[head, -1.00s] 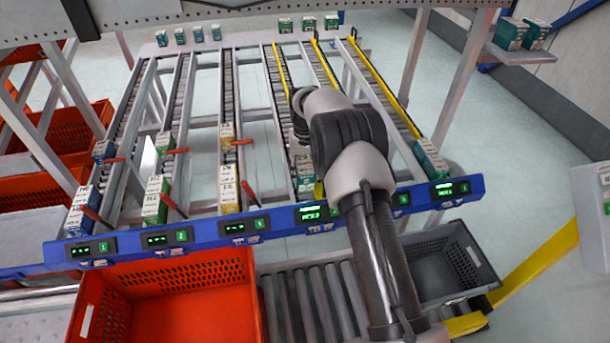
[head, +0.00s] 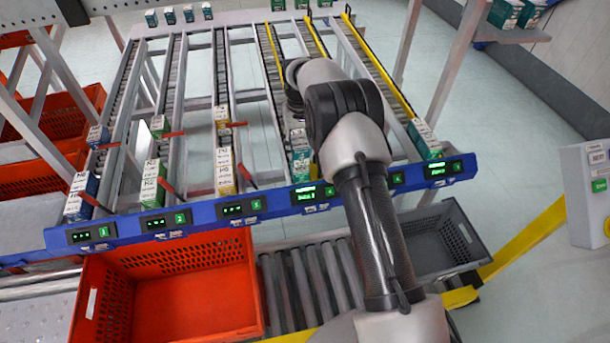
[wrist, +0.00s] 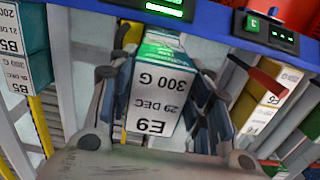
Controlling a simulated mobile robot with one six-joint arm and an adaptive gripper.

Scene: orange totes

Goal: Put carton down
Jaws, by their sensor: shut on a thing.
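In the wrist view, my gripper (wrist: 153,82) is shut on a white-faced carton (wrist: 155,105) with teal-green sides, marked E9, 29 DEC and 300 G. A finger lies along each side of it. The label reads upside down in this view. In the head view, my arm hides most of the gripper. A teal and white carton (head: 300,150) shows just left of the arm, over the lane behind the blue rail; it appears to be the held one. Whether its underside touches the rollers cannot be told.
A blue rail (head: 270,202) with lit green displays crosses the lane fronts. Yellow cartons (head: 224,165) stand in the lane to the left, a green carton (head: 424,138) to the right. An empty red tote (head: 180,290) and a grey crate (head: 440,240) sit in front.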

